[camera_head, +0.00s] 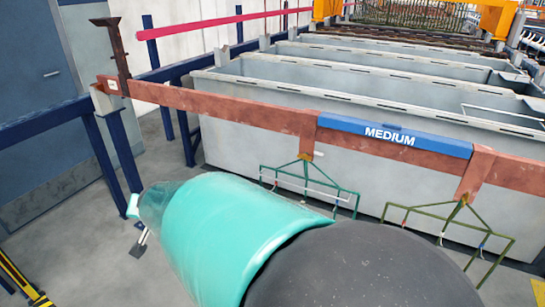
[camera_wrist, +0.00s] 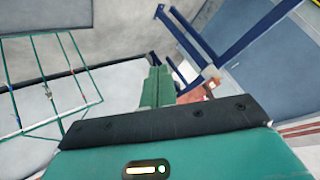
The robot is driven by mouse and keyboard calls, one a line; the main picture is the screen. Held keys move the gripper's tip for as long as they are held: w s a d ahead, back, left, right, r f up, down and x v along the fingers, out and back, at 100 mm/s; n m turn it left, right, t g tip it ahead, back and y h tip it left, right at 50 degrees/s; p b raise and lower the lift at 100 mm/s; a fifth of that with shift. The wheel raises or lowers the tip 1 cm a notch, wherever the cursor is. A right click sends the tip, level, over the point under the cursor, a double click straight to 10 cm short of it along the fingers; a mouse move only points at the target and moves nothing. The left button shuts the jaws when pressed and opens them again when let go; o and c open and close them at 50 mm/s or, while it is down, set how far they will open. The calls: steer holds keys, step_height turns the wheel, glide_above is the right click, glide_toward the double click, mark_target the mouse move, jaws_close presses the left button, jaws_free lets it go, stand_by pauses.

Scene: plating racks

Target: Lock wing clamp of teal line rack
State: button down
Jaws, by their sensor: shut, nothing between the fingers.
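A copper-coloured bar (camera_head: 220,104) with a blue MEDIUM label (camera_head: 395,137) spans the head view. A green wire rack (camera_head: 336,190) hangs from it near the middle, with a small yellowish fitting (camera_head: 306,157) at its top. A second green rack (camera_head: 497,240) hangs at the right with a similar fitting (camera_head: 463,200). A teal-green wire rack (camera_wrist: 45,88) shows at the left of the wrist view.
Grey tanks (camera_head: 290,128) stand in rows behind the bar. Blue rails and posts (camera_head: 112,145) stand at the left, and they show in the wrist view (camera_wrist: 185,40). A blue-grey door (camera_head: 35,105) is at the far left. Bare floor (camera_head: 75,225) lies at the lower left.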

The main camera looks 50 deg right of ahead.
steer(key=w+d+f+m+t+h, duration=0.1)
steer(key=w+d+f+m+h, duration=0.2)
steer(key=d+m, duration=0.4)
steer(key=w+d+f+m+t, duration=0.2)
steer(key=d+f+m, duration=0.2)
steer(key=d, duration=0.6)
steer(key=w+d+f+m+t+h, duration=0.1)
steer(key=w+d+f+m+h, duration=0.2)
steer(key=d+m, duration=0.4)
steer(key=s+d+f+m+g+h, duration=0.1)
steer(key=s+d+f+m+h, duration=0.2)
steer(key=s+d+m, duration=0.4)
steer(key=s+d+f+m+g+h, duration=0.1)
steer(key=s+d+f+m+h, duration=0.3)
steer(key=d, duration=0.5)
steer(key=s+d+f+m+g+h, duration=0.1)
steer(key=s+d+m+g+h, duration=0.1)
steer(key=s+m, duration=0.4)
steer(key=s+d+f+m+g+h, duration=0.1)
steer(key=s+d+m+g+h, duration=0.1)
steer(key=s+d+m+g, duration=0.3)
steer(key=shift+s+d+m+g+h, duration=0.35)
steer(key=shift+s+m+g, duration=0.2)
steer(key=shift+m, duration=0.45)
